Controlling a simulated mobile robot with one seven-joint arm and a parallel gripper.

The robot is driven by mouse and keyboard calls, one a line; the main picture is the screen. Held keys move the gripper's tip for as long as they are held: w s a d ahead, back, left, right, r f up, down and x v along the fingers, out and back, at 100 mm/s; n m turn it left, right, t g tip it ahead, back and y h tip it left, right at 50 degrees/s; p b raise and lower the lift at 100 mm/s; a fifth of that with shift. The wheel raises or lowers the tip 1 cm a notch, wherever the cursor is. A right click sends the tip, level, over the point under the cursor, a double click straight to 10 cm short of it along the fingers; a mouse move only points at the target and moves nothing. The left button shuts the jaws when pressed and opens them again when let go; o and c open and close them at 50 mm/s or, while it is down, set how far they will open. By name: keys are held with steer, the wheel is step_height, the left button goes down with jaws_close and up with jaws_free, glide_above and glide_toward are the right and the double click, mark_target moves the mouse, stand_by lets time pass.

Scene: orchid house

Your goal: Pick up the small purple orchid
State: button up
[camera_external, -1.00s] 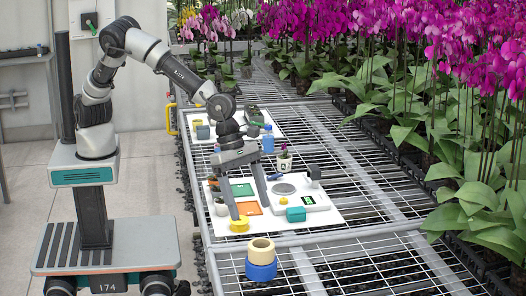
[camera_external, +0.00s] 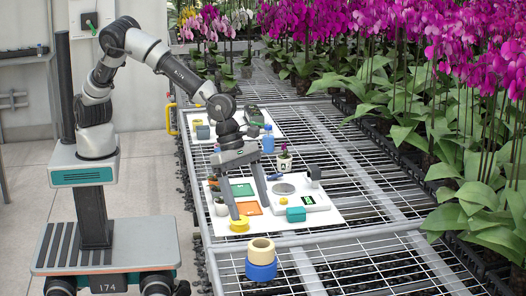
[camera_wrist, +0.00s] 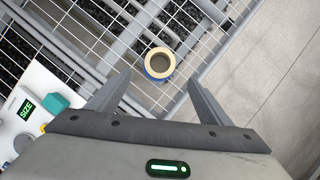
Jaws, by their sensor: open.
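The small purple orchid (camera_external: 285,161) stands upright in a light pot near the back right of the white board (camera_external: 328,219) on the mesh bench. It shows only small in the external view and is not in the wrist view. My gripper (camera_external: 251,211) is open and empty, pointing down over the front left part of the board. The orchid is behind it and to its right, apart from the fingers. In the wrist view my gripper (camera_wrist: 159,75) has its fingers spread with nothing held between them.
Stacked cream and blue rolls (camera_external: 261,258) stand in front on the mesh. A blue bottle (camera_external: 268,140) stands behind. Tall orchids line the right.

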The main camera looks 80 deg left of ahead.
steer(key=shift+c, duration=0.7)
